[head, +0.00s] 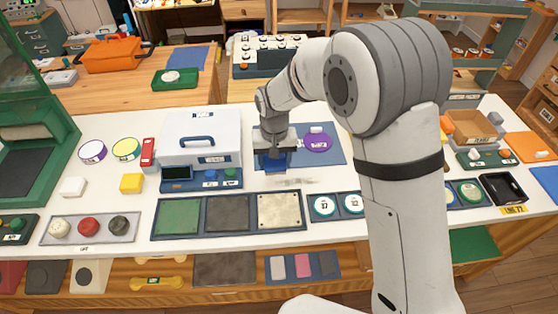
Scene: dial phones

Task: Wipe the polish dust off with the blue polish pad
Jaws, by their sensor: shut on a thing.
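My gripper (274,157) points down over the middle of the white bench, at the lower left part of a blue mat. It is shut on the blue polish pad (275,167), which shows just below the fingers. I cannot tell whether the pad touches the surface. The polish dust (296,182) is a faint grey smudge on the white bench top, just in front of the mat and a little right of the pad.
A white lidded box (201,134) stands left of my gripper. A purple disc (318,142) lies on the blue mat (332,157) to the right. A tray of green, dark and cream plates (230,228) lies in front. My arm hides part of the bench's right side.

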